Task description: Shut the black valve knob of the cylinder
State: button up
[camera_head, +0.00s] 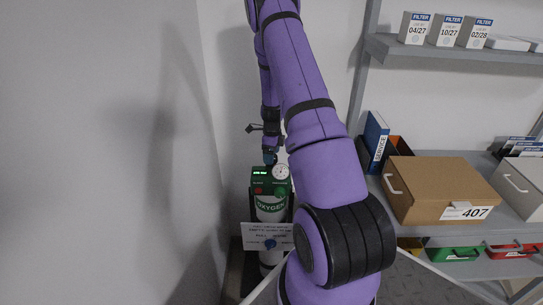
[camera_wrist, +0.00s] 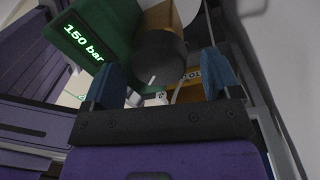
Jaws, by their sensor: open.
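The black valve knob (camera_wrist: 160,58) is round with a white index line and shows in the wrist view just ahead of my gripper (camera_wrist: 164,72). My gripper's two blue fingers are open, one to each side of the knob's near edge; I cannot tell whether they touch it. A green block (camera_wrist: 90,45) reading "150 bar" is left of the knob. In the head view, the oxygen cylinder (camera_head: 270,208) stands upright with a green top and a round gauge (camera_head: 281,172). My gripper (camera_head: 270,158) is over its top, where I cannot make out the knob.
A paper sign (camera_head: 268,236) hangs on the cylinder's front. A bare wall is close on the left. To the right is a grey shelf (camera_head: 450,53) with filter boxes, and a lower shelf holding a cardboard box (camera_head: 428,178) marked 407 and a blue binder (camera_head: 376,138).

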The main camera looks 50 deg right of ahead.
jog(key=shift+f, duration=0.3)
jog(key=c, duration=0.9)
